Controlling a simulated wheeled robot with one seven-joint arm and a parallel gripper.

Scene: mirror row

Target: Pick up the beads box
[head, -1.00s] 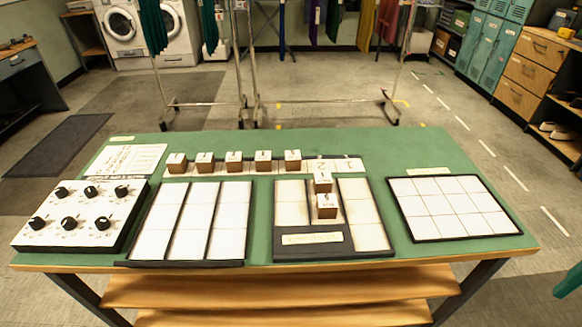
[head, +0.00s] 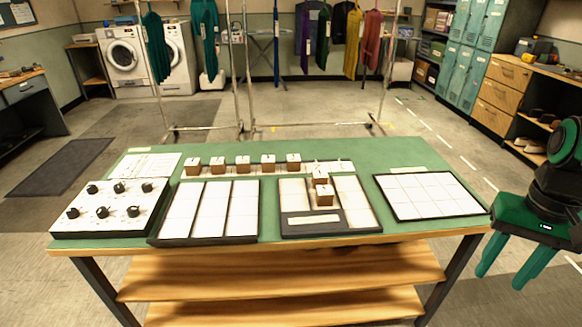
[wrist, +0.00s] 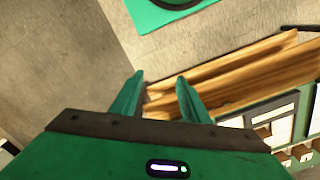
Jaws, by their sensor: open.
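Several small brown boxes with white tops stand on the green table (head: 270,247). Most form a row on a white strip at the back, from the leftmost box (head: 192,166) to the rightmost box (head: 293,164). Two more, a rear box (head: 320,178) and a front box (head: 324,197), stand in the middle column of a black-framed tray (head: 296,231). The marks on their tops are too small to read, so I cannot tell which is the beads box. My green gripper (head: 502,278) is open and empty, right of the table and below its top. It also shows in the wrist view (wrist: 160,77).
A knob panel (head: 108,208), a three-column panel (head: 212,210) and a gridded panel (head: 428,195) lie on the table. Wooden shelves (head: 280,273) run beneath it. Garment racks stand behind; lockers (head: 466,50) and drawers (head: 513,90) are at right. The floor right of the table is open.

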